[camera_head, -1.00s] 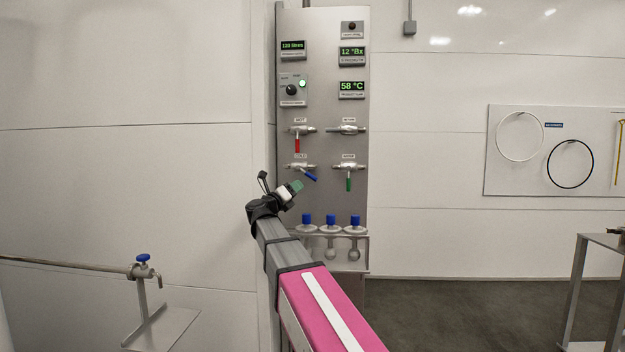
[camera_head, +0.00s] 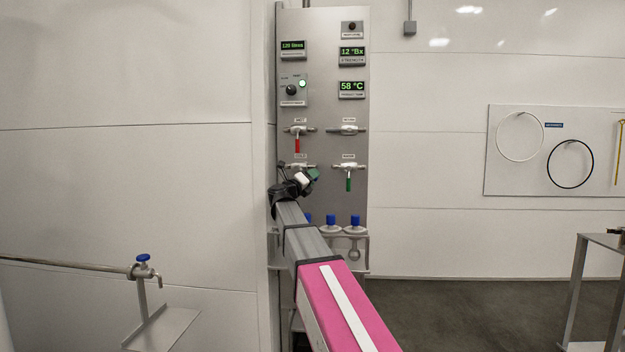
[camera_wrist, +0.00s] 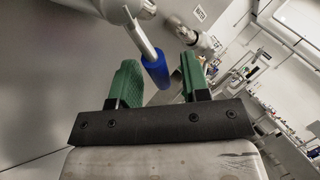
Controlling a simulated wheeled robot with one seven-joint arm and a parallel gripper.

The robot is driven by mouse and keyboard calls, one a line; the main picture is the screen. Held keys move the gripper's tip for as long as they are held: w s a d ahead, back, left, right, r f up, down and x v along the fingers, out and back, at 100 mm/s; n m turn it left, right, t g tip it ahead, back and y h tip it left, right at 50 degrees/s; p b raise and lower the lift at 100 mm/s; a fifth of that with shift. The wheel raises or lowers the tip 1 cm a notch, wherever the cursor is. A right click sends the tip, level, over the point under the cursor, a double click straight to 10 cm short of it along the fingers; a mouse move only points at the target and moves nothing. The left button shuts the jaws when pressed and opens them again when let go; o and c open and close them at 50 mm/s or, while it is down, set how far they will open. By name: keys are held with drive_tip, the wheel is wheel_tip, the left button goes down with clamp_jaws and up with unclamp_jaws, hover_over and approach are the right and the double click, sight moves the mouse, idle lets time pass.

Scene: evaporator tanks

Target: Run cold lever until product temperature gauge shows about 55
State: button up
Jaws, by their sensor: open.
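The product temperature gauge (camera_head: 352,87) on the steel panel reads 58 °C in green digits. The cold lever's valve (camera_head: 298,165) is at the panel's lower left, but its blue handle is hidden behind my gripper (camera_head: 313,176) in the head view. In the wrist view the blue handle of the cold lever (camera_wrist: 156,70) lies between the two green fingers of my gripper (camera_wrist: 160,85), at a slant. My gripper is open, with gaps showing beside the handle. I cannot tell whether either finger touches it.
A red lever (camera_head: 297,143) hangs down just above, and a green lever (camera_head: 348,182) hangs down to the right. A rack (camera_head: 352,240) with blue-capped flasks sits below. A blue-handled tap (camera_head: 143,262) stands at the lower left.

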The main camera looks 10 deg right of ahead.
drive_tip(key=shift+w+d+r, duration=0.1)
drive_tip(key=shift+w+d, duration=0.1)
drive_tip(key=shift+d, duration=0.05)
clamp_jaws()
drive_tip(key=shift+g, duration=0.3)
drive_tip(key=w+a+f+m+g+y, duration=0.1)
drive_tip(key=a+f+m+g+y, duration=0.2)
drive_tip(key=m, duration=0.6)
drive_tip(key=shift+w+a+f+y, duration=0.15)
drive_tip(key=shift+w+a+y, duration=0.25)
drive_tip(key=shift+a+y, duration=0.95)
drive_tip(key=shift+y, duration=0.25)
